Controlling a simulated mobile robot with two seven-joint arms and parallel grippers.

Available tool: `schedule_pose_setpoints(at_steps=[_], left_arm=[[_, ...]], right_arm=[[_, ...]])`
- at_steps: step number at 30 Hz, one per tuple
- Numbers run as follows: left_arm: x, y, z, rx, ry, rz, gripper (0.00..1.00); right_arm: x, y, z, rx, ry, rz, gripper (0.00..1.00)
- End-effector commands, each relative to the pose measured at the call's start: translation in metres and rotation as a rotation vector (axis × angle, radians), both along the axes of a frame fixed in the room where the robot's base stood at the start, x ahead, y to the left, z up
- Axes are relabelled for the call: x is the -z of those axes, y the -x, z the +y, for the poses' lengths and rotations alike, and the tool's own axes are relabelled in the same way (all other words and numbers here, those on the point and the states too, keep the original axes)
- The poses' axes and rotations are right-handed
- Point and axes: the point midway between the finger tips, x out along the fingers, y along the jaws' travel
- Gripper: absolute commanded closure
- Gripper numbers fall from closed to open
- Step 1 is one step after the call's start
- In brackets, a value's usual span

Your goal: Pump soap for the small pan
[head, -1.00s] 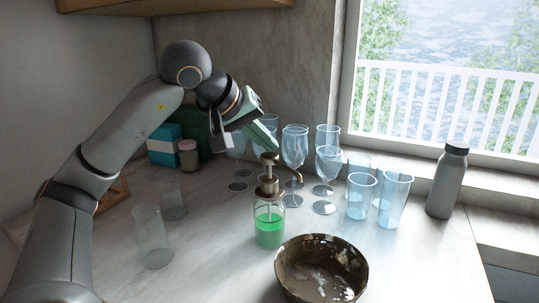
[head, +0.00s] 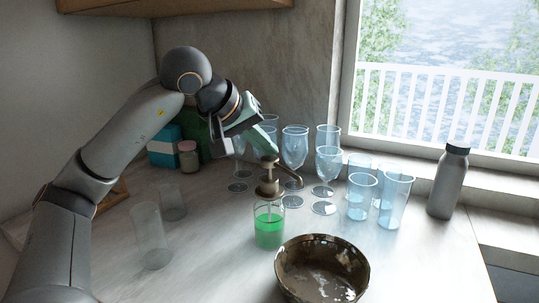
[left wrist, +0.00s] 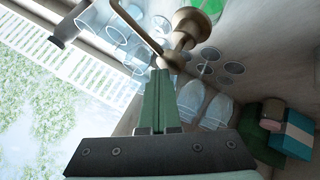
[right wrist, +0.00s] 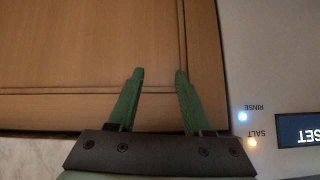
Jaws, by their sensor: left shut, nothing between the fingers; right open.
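The soap dispenser (head: 269,232) stands upright on the counter, a clear bottle of green soap with a bronze pump (head: 268,176). Its spout points right. The glossy brown, bowl-like small pan (head: 318,296) sits just in front and to the right of it. My left gripper (head: 273,151) is shut and empty, its green fingertips at the top of the pump; I cannot tell if they touch. In the left wrist view the shut fingers (left wrist: 158,82) point at the bronze pump (left wrist: 187,26). My right gripper (right wrist: 158,75) is open and empty before a wooden panel.
Several stemmed glasses and tumblers (head: 362,195) stand behind and right of the dispenser. Two clear tumblers (head: 151,236) are at left. A grey bottle (head: 447,183) stands at right by the window. A blue box (head: 163,147) and a jar (head: 188,157) are at the back left.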

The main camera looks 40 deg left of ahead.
Motion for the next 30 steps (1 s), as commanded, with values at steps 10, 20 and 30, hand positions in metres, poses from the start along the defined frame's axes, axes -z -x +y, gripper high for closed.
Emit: schedule_pose_setpoints(at_steps=[10, 20, 30], left_arm=[[0.006, 0.0001, -0.0001, 0.001, -0.001, 0.004, 1.0], [0.0087, 0.0002, -0.0002, 0.001, -0.001, 0.004, 1.0], [0.0044, 0.0001, -0.0003, 0.001, -0.001, 0.006, 1.0]], right_arm=[[0.0039, -0.0003, 0.0, 0.0, 0.0, -0.001, 0.5], [0.0057, -0.0004, 0.0002, 0.0, 0.0, -0.001, 0.5], [0.0011, -0.0004, 0.0004, 0.0, 0.0, -0.001, 0.5]])
